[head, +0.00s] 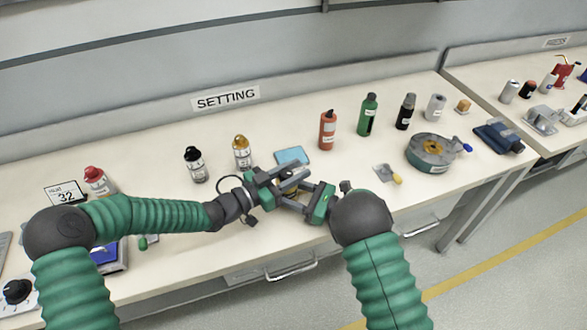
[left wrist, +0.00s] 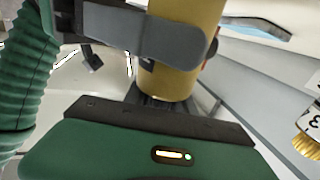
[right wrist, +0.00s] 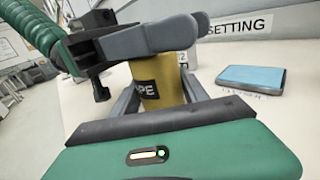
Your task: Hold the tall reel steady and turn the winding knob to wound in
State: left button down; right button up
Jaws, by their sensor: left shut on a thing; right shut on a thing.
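The tall reel is a yellow cylinder, largely hidden behind my grippers in the head view. The right wrist view shows the reel (right wrist: 157,72) with a dark label, between my right gripper's fingers. My right gripper (head: 300,195) is shut on its body. My left gripper (head: 284,178) is shut at the reel's upper end, where the winding knob is; the fingers cover the knob. The left wrist view appears upside down; the yellow reel (left wrist: 175,80) fills its top middle, with a grey finger of my right gripper across it. The knob's turn cannot be read.
Behind the grippers lie a blue pad (head: 292,156), an amber-capped bottle (head: 242,152) and a black-capped bottle (head: 195,163). To the right stand a red bottle (head: 327,130), a green bottle (head: 368,114) and a round grey device (head: 434,152). The bench front edge is close.

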pick_arm(q)
jog(key=m+g+h, duration=0.1)
jog(key=m+g, duration=0.1)
jog(key=g, duration=0.2)
jog(key=s+m+g+h, duration=0.1)
jog(key=m+g, duration=0.2)
jog(key=g, duration=0.1)
jog(key=m+g+h, duration=0.1)
jog(key=m+g, duration=0.2)
jog(key=shift+s+d+g, duration=0.2)
jog(key=shift+s+g, duration=0.1)
jog(key=shift+g, duration=0.1)
jog(key=shift+s+a+m+g, duration=0.15)
jog(key=shift+m+g, duration=0.75)
jog(key=shift+g, duration=0.5)
jog(key=shift+g+y, duration=0.3)
jog(key=shift+s+m, duration=0.25)
jog(key=shift+m, duration=0.05)
jog(key=c, duration=1)
grip_release()
jog(key=shift+g, duration=0.3)
notch_tip(320, 180, up, 10)
